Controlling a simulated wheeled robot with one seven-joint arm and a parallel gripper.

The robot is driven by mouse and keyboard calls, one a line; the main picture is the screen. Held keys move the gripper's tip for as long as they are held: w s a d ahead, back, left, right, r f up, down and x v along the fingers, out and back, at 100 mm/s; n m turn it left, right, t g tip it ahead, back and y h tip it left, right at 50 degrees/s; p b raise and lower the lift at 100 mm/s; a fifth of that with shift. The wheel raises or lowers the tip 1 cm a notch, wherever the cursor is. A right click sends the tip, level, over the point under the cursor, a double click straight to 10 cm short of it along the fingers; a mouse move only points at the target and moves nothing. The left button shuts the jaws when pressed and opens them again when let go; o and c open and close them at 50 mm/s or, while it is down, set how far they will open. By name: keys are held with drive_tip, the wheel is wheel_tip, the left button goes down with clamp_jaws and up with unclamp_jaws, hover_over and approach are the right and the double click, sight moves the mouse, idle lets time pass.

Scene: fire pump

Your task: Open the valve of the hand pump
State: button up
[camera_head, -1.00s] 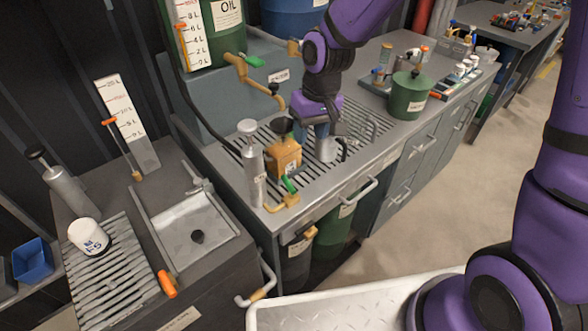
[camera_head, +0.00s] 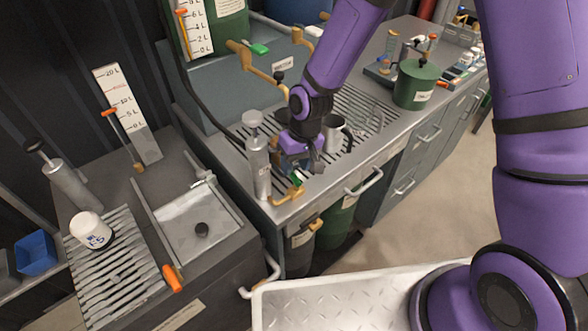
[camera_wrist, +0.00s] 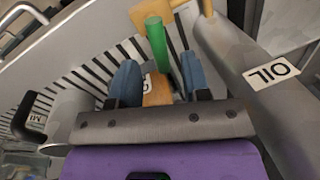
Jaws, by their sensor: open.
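The hand pump is a silver cylinder (camera_head: 258,165) with a plunger knob, upright at the front left of the slatted bench; its side labelled OIL shows at right in the wrist view (camera_wrist: 235,55). A yellow outlet pipe (camera_head: 287,199) at its foot carries a green valve handle (camera_head: 297,180), also seen in the wrist view (camera_wrist: 157,45). My gripper (camera_head: 308,172) is open, close to the handle and right of the pump. In the wrist view its blue-grey fingers (camera_wrist: 160,68) stand either side of the handle's line; contact cannot be told.
A drawer handle (camera_head: 364,182) juts from the bench front. A green canister (camera_head: 415,84) stands farther right.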

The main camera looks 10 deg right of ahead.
drive_tip(key=shift+s+a+f, duration=0.1)
drive_tip(key=shift+a+f, duration=0.1)
drive_tip(key=shift+f, duration=0.95)
clamp_jaws()
drive_tip(key=shift+s+a+n, duration=0.1)
drive_tip(key=shift+a+n, duration=0.05)
drive_tip(key=shift+n, duration=0.55)
drive_tip(key=shift+a+n, duration=0.15)
drive_tip(key=shift+n, duration=0.55)
unclamp_jaws()
wheel_tip(320, 180, up, 11)
drive_tip(key=w+d, duration=0.1)
drive_tip(key=shift+w+d+f, duration=0.15)
drive_tip(key=shift+d, duration=0.25)
